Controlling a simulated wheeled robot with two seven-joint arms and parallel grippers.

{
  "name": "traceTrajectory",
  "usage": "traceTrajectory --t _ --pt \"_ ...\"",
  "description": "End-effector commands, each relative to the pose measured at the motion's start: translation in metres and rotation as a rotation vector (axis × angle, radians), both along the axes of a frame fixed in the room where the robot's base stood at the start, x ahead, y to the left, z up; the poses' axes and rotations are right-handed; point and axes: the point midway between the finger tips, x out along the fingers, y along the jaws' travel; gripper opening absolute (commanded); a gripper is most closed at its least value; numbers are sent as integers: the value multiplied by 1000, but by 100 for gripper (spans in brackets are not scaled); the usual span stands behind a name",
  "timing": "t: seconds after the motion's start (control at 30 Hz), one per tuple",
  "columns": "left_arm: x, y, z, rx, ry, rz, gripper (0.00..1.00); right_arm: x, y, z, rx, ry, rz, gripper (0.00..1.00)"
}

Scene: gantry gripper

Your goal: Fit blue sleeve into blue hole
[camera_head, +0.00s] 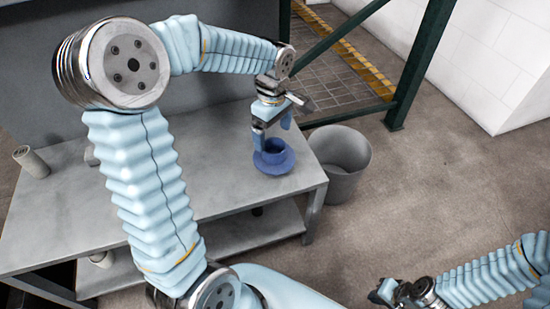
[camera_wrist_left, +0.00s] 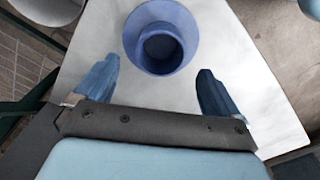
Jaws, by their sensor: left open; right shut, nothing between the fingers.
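A blue flanged sleeve (camera_head: 274,160) stands near the right end of the grey table, its round opening facing up. In the left wrist view the sleeve (camera_wrist_left: 137,42) is at the top centre, just beyond the fingertips. My left gripper (camera_head: 273,124) points down at the sleeve with its blue fingers spread and nothing between them. In the wrist view the left gripper (camera_wrist_left: 157,72) is open and apart from the sleeve. My right gripper (camera_head: 384,292) is shut and empty, far from the table at the lower right. I cannot make out a separate blue hole.
The grey table (camera_head: 225,190) is mostly clear. A pale cylinder (camera_head: 32,162) is at its left end. A grey bin (camera_head: 342,180) stands right of the table, near a green post (camera_head: 420,65).

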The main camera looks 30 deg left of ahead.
Motion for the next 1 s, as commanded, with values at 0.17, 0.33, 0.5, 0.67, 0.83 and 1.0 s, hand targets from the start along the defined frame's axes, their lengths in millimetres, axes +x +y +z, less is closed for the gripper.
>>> traceTrajectory --t 0.17,0.33,0.5,0.67,0.83,1.0 --pt "-1 -1 -16 -1 2 -1 97 0 -1 -2 -1 0 -1 0" --pt "-1 -5 -44 -1 4 -1 97 1 -2 -6 -2 -2 -3 0" --pt "-1 -5 -60 -2 0 -1 97 1 -2 -7 -3 -2 -4 0" --pt "-1 -5 -60 -2 -1 -1 97 1 -2 -7 -3 -2 -4 0" --pt "-1 -5 -60 -2 -1 -1 80 1 -2 -7 -3 -2 -4 0" --pt "-1 -5 -60 -2 -1 -1 54 1 -2 -7 -3 -2 -4 0"
